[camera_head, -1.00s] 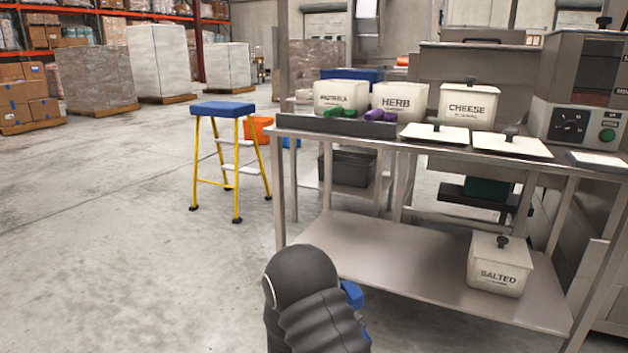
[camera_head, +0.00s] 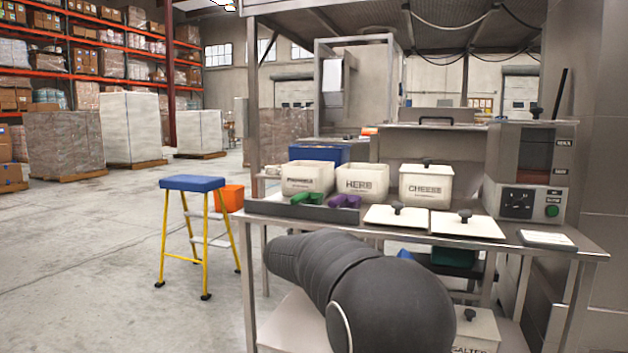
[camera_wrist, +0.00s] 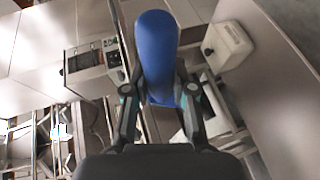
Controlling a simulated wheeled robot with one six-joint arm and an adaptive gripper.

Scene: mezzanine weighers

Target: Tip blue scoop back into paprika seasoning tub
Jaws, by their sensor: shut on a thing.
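My gripper (camera_wrist: 160,98) is shut on the blue scoop (camera_wrist: 156,45), which stands up between the fingers in the wrist view. The paprika tub (camera_head: 307,180) is the cream tub at the left of the row on the steel table. Its label is hard to read, its lid is off, and its contents do not show clearly. I cannot tell the scoop's load.
The herb tub (camera_head: 362,182) and lidded cheese tub (camera_head: 426,183) stand to its right. A grey tray (camera_head: 330,210) with green and purple scoops lies in front. Loose lids (camera_head: 396,215) lie on the table. A yellow step stool (camera_head: 193,210) stands left; a lidded tub (camera_head: 476,328) sits below.

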